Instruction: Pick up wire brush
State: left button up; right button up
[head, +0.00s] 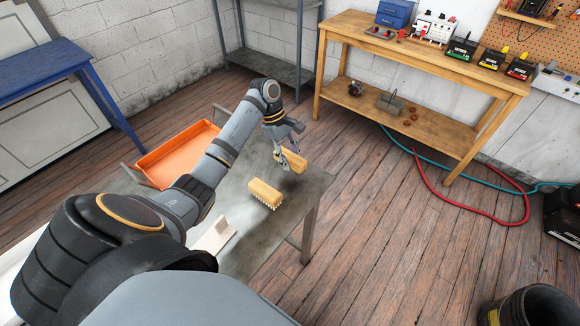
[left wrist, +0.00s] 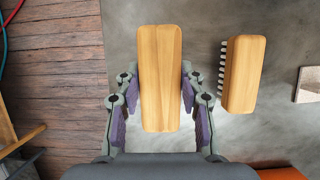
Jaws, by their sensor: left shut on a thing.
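A wooden block, likely the wire brush (head: 292,160), is between the fingers of my left gripper (head: 282,154) near the far end of the grey table. In the left wrist view the block (left wrist: 160,75) stands lengthwise between both fingers (left wrist: 160,92), which press on its sides. Its underside is hidden, so no bristles show on it. I cannot tell whether it is clear of the tabletop. A second wooden block (head: 265,192) with pale bristles lies apart on the table; it also shows in the left wrist view (left wrist: 243,75). My right gripper is out of view.
An orange tray (head: 178,154) is at the table's left side. A pale angled piece (head: 215,236) lies on the near part of the grey table (head: 248,240). A wooden workbench (head: 420,55) stands beyond. Red and blue hoses cross the floor on the right.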

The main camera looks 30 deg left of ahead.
pick_arm(q)
jog(key=s+d+r, duration=0.5)
jog(key=s+r, duration=0.4)
jog(key=s, duration=0.3)
jog(key=shift+s+d, duration=0.15)
jog(key=shift+d, duration=0.25)
jog(key=o, duration=0.6)
jog(key=c, duration=0.4)
jog(key=shift+a, duration=0.1)
